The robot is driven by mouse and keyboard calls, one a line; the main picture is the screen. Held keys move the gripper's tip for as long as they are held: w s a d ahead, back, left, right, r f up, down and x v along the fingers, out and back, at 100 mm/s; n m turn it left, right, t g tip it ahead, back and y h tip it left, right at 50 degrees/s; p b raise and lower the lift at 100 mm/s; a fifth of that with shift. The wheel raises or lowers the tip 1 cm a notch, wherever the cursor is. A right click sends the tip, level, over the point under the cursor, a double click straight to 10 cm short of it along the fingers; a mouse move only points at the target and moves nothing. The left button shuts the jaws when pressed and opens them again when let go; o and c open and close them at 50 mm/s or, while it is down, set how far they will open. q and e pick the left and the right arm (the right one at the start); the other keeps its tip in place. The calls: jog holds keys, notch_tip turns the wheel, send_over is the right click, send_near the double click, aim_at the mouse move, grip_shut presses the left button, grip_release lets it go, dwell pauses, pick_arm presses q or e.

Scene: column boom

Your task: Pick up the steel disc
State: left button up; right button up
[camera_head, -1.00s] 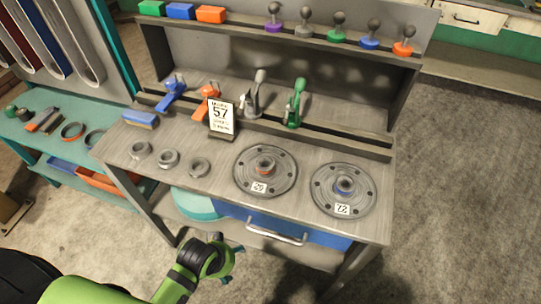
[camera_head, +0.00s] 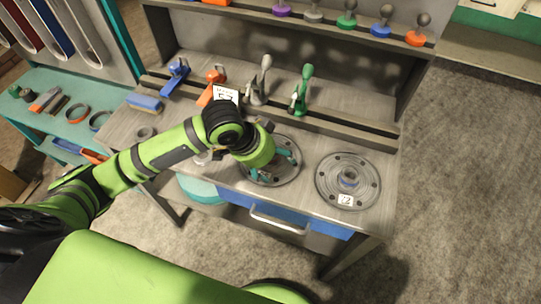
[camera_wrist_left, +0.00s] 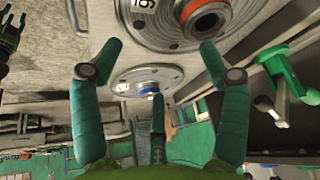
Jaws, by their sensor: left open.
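Two flat round steel discs with bolt holes and raised hubs lie on the workbench. The left disc (camera_head: 291,174) is partly hidden by my left gripper (camera_head: 275,164); its hub has an orange ring in the left wrist view (camera_wrist_left: 172,30). The right disc (camera_head: 336,191) has a blue-ringed hub and a white label, and also shows in the left wrist view (camera_wrist_left: 131,88). My left gripper is open and empty, its fingers spread over the left disc; whether they touch it I cannot tell.
Behind the discs stand a green toggle clamp (camera_head: 303,90), a grey clamp (camera_head: 261,82) and a white number sign (camera_head: 226,95), close to my left wrist. A shelf with coloured knobs is above. A blue drawer (camera_head: 287,216) is below the bench top.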

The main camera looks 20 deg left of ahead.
pick_arm(q)
jog(key=w+a+r, duration=0.3)
jog(key=a, duration=0.1)
jog(key=shift+y, duration=0.3)
jog(key=x, duration=0.2)
jog(key=p+x, duration=0.1)
jog(key=x, duration=0.1)
jog(key=p+x, duration=0.1)
jog(key=x, duration=0.1)
jog(key=shift+a+f, duration=0.2)
jog(key=shift+f, duration=0.1)
jog(key=shift+w+d+f, duration=0.1)
jog(key=shift+w+f, duration=0.05)
jog(key=shift+f, duration=0.2)
jog(key=shift+c, duration=0.5)
grip_shut()
jog(key=shift+w+r, duration=0.15)
